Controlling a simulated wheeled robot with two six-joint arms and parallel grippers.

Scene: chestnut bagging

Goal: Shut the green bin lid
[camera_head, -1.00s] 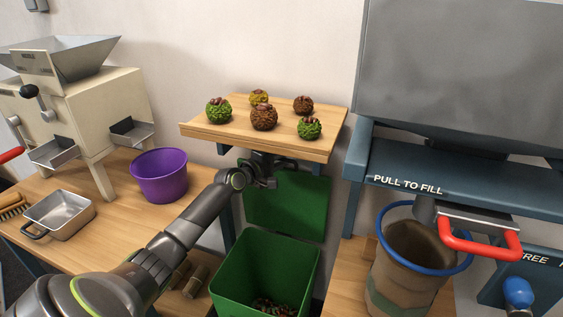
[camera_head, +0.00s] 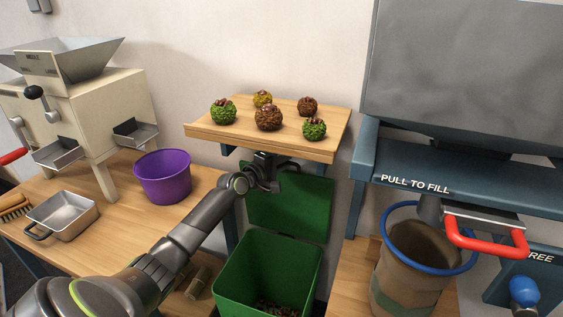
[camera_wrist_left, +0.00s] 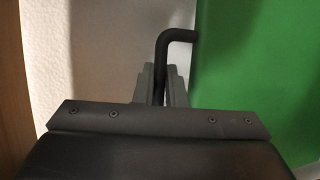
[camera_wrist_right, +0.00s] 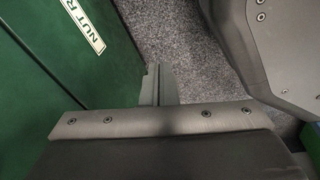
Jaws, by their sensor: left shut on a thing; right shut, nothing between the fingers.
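The green bin (camera_head: 232,266) stands open below the wooden shelf, with small brown pieces at its bottom. Its green lid (camera_head: 290,208) stands raised, roughly upright, behind the opening. My left gripper (camera_head: 272,185) is at the lid's upper left, under the shelf. In the left wrist view its fingers (camera_wrist_left: 160,78) are shut on a dark bent handle (camera_wrist_left: 176,37) beside the green lid (camera_wrist_left: 255,75). My right gripper (camera_wrist_right: 158,78) is shut and empty, above grey carpet and beside a dark green panel (camera_wrist_right: 50,60) with a partly cut-off label. It is outside the head view.
The wooden shelf (camera_head: 200,131) with several burrs hangs close above my left gripper. A purple bucket (camera_head: 163,178) and a metal pan (camera_head: 62,217) stand on the left table. A blue-rimmed sack (camera_head: 408,275) under a red handle (camera_head: 485,244) is right of the bin.

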